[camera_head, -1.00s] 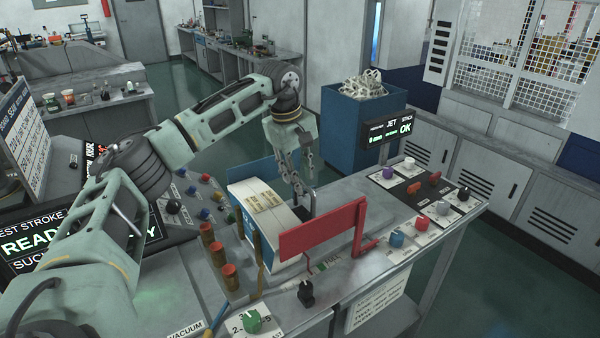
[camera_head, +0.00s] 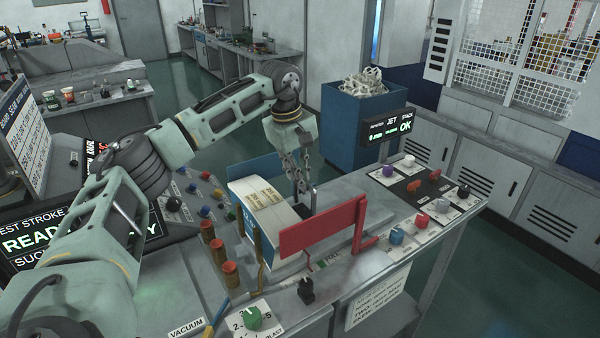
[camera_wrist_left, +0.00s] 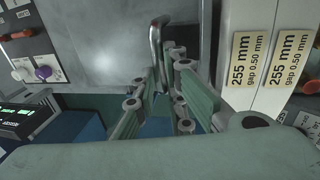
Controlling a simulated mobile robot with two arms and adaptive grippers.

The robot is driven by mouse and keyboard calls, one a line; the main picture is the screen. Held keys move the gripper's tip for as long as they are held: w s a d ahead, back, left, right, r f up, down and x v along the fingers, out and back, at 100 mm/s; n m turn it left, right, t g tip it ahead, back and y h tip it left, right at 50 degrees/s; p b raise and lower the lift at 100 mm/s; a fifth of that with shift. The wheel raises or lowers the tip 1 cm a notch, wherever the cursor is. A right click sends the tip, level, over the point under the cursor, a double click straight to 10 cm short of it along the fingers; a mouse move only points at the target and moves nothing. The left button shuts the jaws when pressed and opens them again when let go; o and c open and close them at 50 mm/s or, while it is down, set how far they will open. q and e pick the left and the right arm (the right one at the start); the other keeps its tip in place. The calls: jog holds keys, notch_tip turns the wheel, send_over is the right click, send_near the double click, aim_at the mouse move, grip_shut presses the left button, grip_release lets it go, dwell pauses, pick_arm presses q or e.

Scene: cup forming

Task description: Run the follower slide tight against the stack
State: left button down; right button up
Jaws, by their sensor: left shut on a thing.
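My left gripper (camera_head: 303,189) comes down from above, shut on a thin upright metal handle (camera_head: 314,199). The handle also shows between the fingers in the left wrist view (camera_wrist_left: 157,48). I take it to be the follower slide's; the slide's body is mostly hidden by the fingers and the red plate. The stack (camera_head: 264,204) is a row of pale blocks just left of the gripper in the head view. Its labels read 255 mm, gap 0.50 mm in the left wrist view (camera_wrist_left: 270,60). I cannot tell whether the slide touches the stack. My right gripper is out of view.
A red plate (camera_head: 322,228) stands in front of the gripper. A display (camera_head: 390,128) reads JET STACK OK. Knobs (camera_head: 397,235) line the bench's right side, and orange-brown cylinders (camera_head: 217,252) stand left of the stack. A blue bin (camera_head: 352,130) stands behind.

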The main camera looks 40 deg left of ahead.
pick_arm(q)
jog(key=shift+r, duration=0.1)
jog(key=shift+s+a, duration=0.2)
jog(key=shift+s, duration=0.25)
jog(key=c, duration=1.8)
grip_release()
jog(key=shift+c, duration=0.2)
notch_tip(320, 180, up, 12)
jog(key=s, duration=0.2)
jog(key=shift+a, duration=0.45)
jog(key=shift+s, duration=0.1)
